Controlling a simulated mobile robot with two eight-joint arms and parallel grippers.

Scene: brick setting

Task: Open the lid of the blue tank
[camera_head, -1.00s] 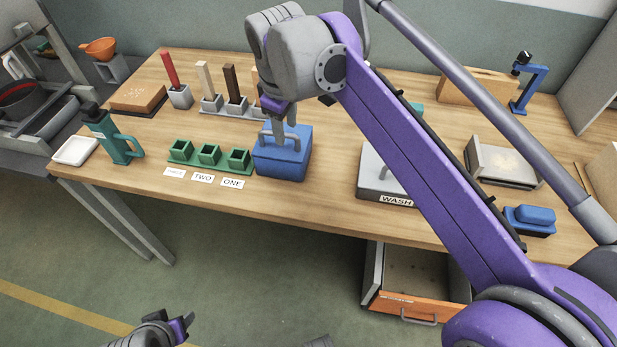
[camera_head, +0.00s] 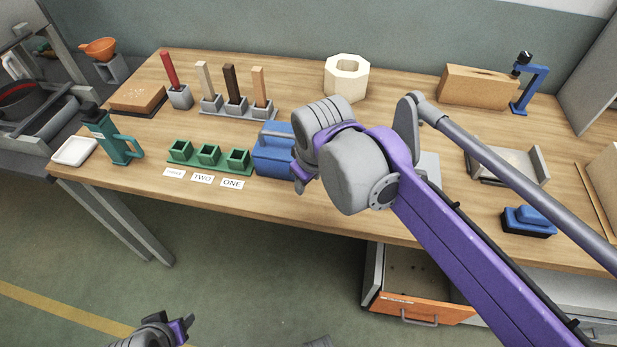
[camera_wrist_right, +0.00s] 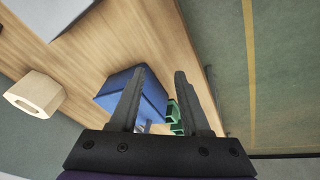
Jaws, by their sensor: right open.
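The blue tank (camera_head: 272,158) stands on the wooden table, right of the green holders. A grey handle (camera_head: 275,136) shows on its top; the lid looks down, but its right part is hidden behind my wrist. My right gripper (camera_head: 301,172) is just right of the tank, its fingertips mostly hidden in the head view. In the right wrist view its two fingers (camera_wrist_right: 160,74) are apart with nothing clamped between them, and the tank (camera_wrist_right: 115,88) appears partly behind the left finger. My left gripper (camera_head: 183,326) is low at the bottom left, away from the table; its jaws are unclear.
Several green holders (camera_head: 208,155) with number labels stand left of the tank. Behind them are colored sticks in a grey rack (camera_head: 238,112). A white octagonal block (camera_head: 346,78) is at the back. A teal bottle (camera_head: 113,140) stands at the left. An orange-fronted drawer (camera_head: 423,308) is open below the table.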

